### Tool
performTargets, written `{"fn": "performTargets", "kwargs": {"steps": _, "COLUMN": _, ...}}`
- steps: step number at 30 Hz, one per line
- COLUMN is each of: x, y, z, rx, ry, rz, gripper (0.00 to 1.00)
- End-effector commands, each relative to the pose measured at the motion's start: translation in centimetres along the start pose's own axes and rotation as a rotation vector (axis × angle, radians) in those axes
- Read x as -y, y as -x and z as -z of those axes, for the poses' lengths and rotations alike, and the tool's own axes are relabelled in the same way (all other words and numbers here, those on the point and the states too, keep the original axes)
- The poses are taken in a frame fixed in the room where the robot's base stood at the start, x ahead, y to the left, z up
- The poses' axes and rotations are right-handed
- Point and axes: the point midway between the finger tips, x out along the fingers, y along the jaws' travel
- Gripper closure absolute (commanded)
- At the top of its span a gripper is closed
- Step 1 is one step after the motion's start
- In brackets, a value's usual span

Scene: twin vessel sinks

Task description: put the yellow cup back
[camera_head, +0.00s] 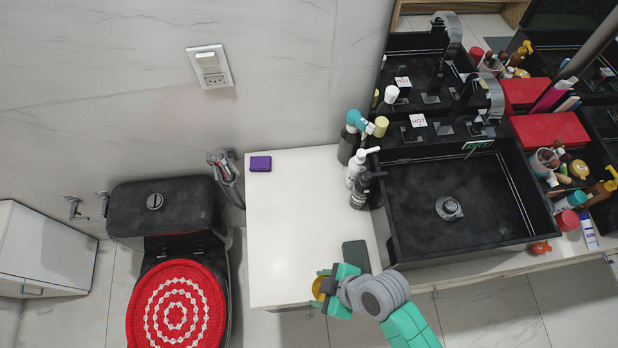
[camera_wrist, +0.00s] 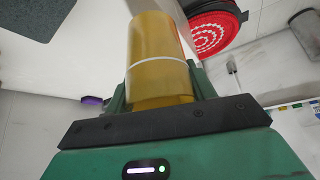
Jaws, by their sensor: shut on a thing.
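The yellow cup (camera_wrist: 157,65) is between the fingers of my gripper (camera_wrist: 160,95) in the wrist view, and the gripper is shut on it. In the head view my gripper (camera_head: 328,290) is at the front edge of the white counter (camera_head: 287,222), left of the black sink. Only a small part of the yellow cup (camera_head: 318,288) shows there, at the gripper's left side. I cannot tell whether the cup touches the counter.
A dark grey-green pad (camera_head: 356,255) lies on the counter beside my gripper. A purple block (camera_head: 260,164) is at the back left. Bottles (camera_head: 358,170) stand by the black sink (camera_head: 455,205). The toilet with a red cover (camera_head: 177,305) is left. The counter's middle is clear.

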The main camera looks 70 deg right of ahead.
Motion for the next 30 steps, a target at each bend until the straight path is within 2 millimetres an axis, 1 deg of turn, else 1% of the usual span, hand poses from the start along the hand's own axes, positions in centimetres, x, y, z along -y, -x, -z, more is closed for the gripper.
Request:
{"fn": "performTargets", "kwargs": {"steps": 1, "x": -1.1, "y": -0.9, "z": 1.1, "rx": -0.005, "ry": 0.000, "rz": -0.003, "gripper": 0.68}}
{"fn": "performTargets", "kwargs": {"steps": 3, "x": -2.5, "y": -1.9, "z": 2.4, "rx": -0.005, "ry": 0.000, "rz": -0.003, "gripper": 0.68}}
{"fn": "performTargets", "kwargs": {"steps": 6, "x": -3.9, "y": -3.1, "z": 3.7, "rx": -0.003, "ry": -0.001, "rz": -0.002, "gripper": 0.68}}
{"fn": "performTargets", "kwargs": {"steps": 10, "x": -4.8, "y": -3.8, "z": 4.5, "rx": 0.000, "ry": -0.001, "rz": 0.000, "gripper": 0.68}}
{"fn": "performTargets", "kwargs": {"steps": 14, "x": -4.9, "y": -3.9, "z": 4.7, "rx": 0.001, "ry": -0.001, "rz": 0.000, "gripper": 0.68}}
{"fn": "performTargets", "kwargs": {"steps": 17, "x": -5.4, "y": -4.3, "z": 5.2, "rx": -0.001, "ry": 0.000, "rz": -0.001, "gripper": 0.68}}
{"fn": "performTargets", "kwargs": {"steps": 21, "x": -5.4, "y": -6.6, "z": 3.6, "rx": 0.003, "ry": -0.003, "rz": 0.002, "gripper": 0.68}}
{"fn": "performTargets", "kwargs": {"steps": 23, "x": -5.4, "y": -7.3, "z": 3.2, "rx": 0.002, "ry": -0.002, "rz": 0.001, "gripper": 0.68}}
{"fn": "performTargets", "kwargs": {"steps": 30, "x": -5.4, "y": -7.3, "z": 3.2, "rx": 0.001, "ry": 0.000, "rz": 0.000, "gripper": 0.68}}
